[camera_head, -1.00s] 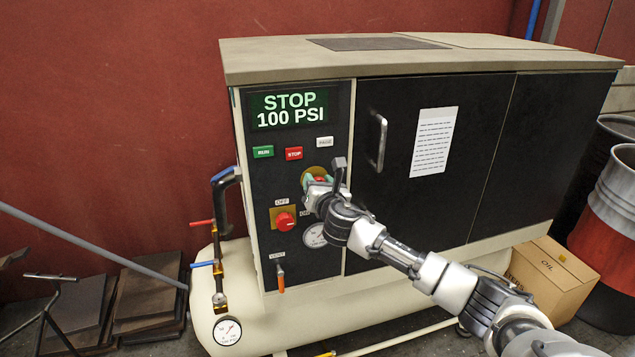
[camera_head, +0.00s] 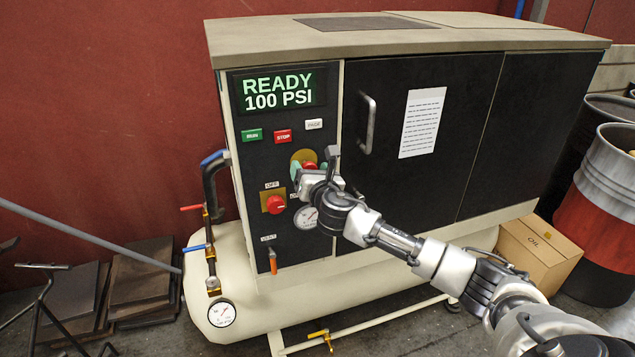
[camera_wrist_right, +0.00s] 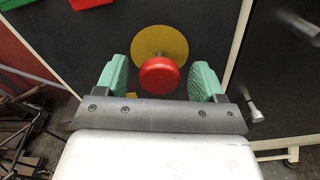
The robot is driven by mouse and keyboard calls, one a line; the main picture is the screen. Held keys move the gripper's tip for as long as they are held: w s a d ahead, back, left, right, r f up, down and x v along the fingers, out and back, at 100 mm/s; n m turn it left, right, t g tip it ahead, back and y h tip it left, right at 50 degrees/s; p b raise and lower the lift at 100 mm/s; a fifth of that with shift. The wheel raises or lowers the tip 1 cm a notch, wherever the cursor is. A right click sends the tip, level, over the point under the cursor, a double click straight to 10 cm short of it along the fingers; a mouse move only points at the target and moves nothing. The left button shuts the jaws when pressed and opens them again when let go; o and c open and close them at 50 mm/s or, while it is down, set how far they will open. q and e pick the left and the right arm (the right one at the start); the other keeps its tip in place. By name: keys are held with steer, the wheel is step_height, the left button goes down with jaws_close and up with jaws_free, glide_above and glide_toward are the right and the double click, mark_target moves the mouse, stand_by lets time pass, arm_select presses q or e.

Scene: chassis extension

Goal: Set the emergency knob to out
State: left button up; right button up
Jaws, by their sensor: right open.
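The emergency knob (camera_wrist_right: 159,76) is a red mushroom button on a round yellow plate (camera_wrist_right: 177,42) on the black control panel. In the right wrist view it stands out from the plate, between the two green finger pads and apart from both. In the head view the red knob (camera_head: 309,166) is partly hidden by my right gripper (camera_head: 314,172). My right gripper is open around the knob, and it also shows in the right wrist view (camera_wrist_right: 162,80). The display (camera_head: 278,92) reads READY, 100 PSI. My left gripper is out of view.
A second red knob (camera_head: 275,204) on a square yellow plate, marked OFF, sits below left. Green RUN (camera_head: 252,135), red STOP (camera_head: 283,136) and white PAGE (camera_head: 314,124) buttons are above. A gauge (camera_head: 306,217) is just below my gripper. The door handle (camera_head: 367,123) is to the right.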

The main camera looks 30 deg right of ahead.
steer(key=b+v, duration=0.1)
steer(key=v, duration=0.9)
steer(key=d+f+m+g, duration=0.3)
steer(key=f+m+g, duration=0.35)
steer(key=f, duration=1.65)
steer(key=s+f+m+g+y, duration=0.1)
steer(key=s+f+m, duration=0.35)
steer(key=f, duration=0.45)
steer(key=s+f+m+g, duration=0.25)
steer(key=s+f, duration=0.25)
steer(key=f, duration=0.3)
steer(key=s+a+f+m+g+y, duration=0.1)
steer(key=s+a+f+m+g, duration=0.2)
steer(key=s+f, duration=0.6)
steer(key=s+a+f+m+y, duration=0.1)
steer(key=s+a+f+m, duration=0.3)
steer(key=s+f, duration=0.55)
steer(key=s+a+f+m+g, duration=0.1)
steer(key=s+a+f+m, duration=0.1)
steer(key=s, duration=0.8)
steer(key=s+a+f+m+g+y, duration=0.1)
steer(key=s+a+m, duration=0.4)
steer(key=s, duration=0.5)
steer(key=shift+s+f+g, duration=0.3)
steer(key=shift+f+g, duration=0.4)
steer(key=shift+g, duration=0.1)
